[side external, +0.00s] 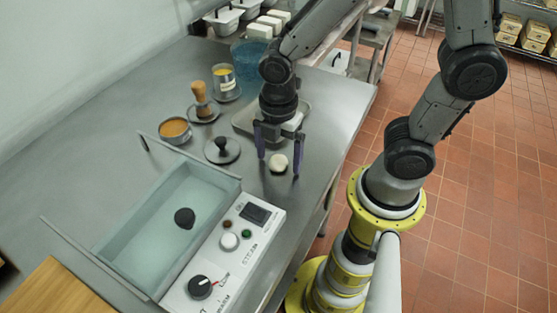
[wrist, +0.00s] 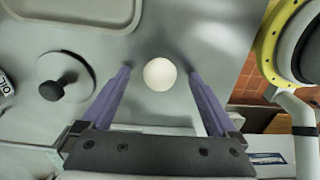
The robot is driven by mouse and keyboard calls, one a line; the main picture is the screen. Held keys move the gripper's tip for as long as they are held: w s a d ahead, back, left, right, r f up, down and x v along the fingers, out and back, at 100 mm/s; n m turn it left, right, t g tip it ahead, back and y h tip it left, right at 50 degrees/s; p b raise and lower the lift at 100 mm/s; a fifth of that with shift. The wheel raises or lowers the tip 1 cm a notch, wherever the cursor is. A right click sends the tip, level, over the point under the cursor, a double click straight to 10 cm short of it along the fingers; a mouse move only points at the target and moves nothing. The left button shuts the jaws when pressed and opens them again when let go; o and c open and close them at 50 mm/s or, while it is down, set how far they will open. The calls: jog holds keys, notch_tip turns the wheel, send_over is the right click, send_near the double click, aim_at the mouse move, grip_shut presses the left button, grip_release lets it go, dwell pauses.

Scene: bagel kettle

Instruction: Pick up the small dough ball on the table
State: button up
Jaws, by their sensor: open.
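The small dough ball (side external: 278,163) is pale and round and sits on the steel table (side external: 180,90). In the wrist view the dough ball (wrist: 160,74) lies ahead of and between the lines of my two fingers. My gripper (side external: 279,157) points down at the table, with its purple fingers spread wide.
A black-knobbed round lid (side external: 222,150) lies left of the ball. A tray (side external: 243,122) is behind my gripper. The water-filled kettle (side external: 165,222) with its control panel (side external: 243,240) stands in front. A sauce bowl (side external: 174,130) and a wooden-handled tool (side external: 201,100) stand further left.

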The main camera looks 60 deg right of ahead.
jog(key=c, duration=1.4)
jog(key=shift+r, duration=0.15)
jog(key=shift+c, duration=0.2)
